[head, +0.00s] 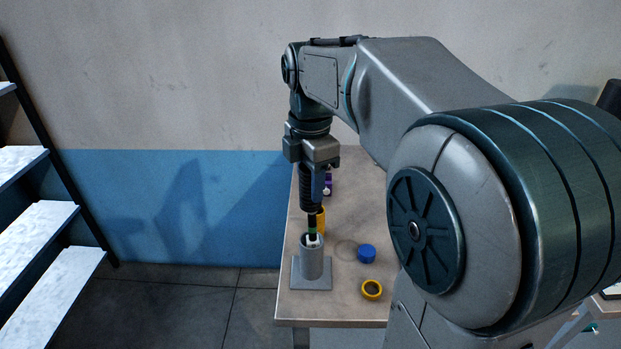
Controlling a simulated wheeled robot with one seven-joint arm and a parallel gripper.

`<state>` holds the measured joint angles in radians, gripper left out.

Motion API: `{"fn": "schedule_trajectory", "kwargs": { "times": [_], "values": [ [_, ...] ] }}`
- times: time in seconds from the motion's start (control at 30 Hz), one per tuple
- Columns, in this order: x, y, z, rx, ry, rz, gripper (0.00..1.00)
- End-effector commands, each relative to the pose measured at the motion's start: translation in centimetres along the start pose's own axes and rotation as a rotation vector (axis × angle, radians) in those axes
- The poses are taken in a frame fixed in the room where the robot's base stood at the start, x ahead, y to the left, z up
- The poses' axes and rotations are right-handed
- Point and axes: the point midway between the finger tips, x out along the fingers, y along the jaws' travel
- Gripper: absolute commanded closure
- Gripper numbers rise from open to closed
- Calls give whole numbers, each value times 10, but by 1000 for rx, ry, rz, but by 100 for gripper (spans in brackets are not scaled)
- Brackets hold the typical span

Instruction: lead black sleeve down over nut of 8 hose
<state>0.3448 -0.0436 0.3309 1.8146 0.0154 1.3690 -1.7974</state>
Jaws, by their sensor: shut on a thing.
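My gripper (319,186) points down over the table and is shut on the black sleeve (307,197), a dark ribbed piece held about upright. Just below the sleeve a short dark piece with a green band (312,224) stands in the mouth of a grey cylindrical holder (312,264). A small white patch (313,240) shows at the holder's top; any number on it is too small to read. I cannot make out the nut, or tell whether the sleeve touches the piece below it.
The holder has a square base near the left edge of the table (335,297). A yellow cylinder (321,218) stands behind it. A purple item (328,184) is farther back. My arm hides the table's right side.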

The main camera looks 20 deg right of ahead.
Motion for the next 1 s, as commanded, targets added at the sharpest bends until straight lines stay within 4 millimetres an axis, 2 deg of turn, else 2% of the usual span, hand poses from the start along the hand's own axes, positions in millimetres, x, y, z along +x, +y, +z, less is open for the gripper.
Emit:
{"fn": "schedule_trajectory", "kwargs": {
  "times": [0.23, 0.27, 0.33, 0.63, 0.73, 0.87, 1.0],
  "values": [
    [0, 0, 0, 0, 0, 0, 86],
    [0, 0, 0, 0, 0, 0, 59],
    [0, 0, 0, 0, 0, 0, 40],
    [0, 0, 0, 0, 0, 1, 39],
    [-7, 1, 0, -1, -1, 3, 39],
    [-28, 1, 0, -1, -1, 5, 39],
    [-60, 1, 0, -1, -1, 5, 39]
  ]
}}
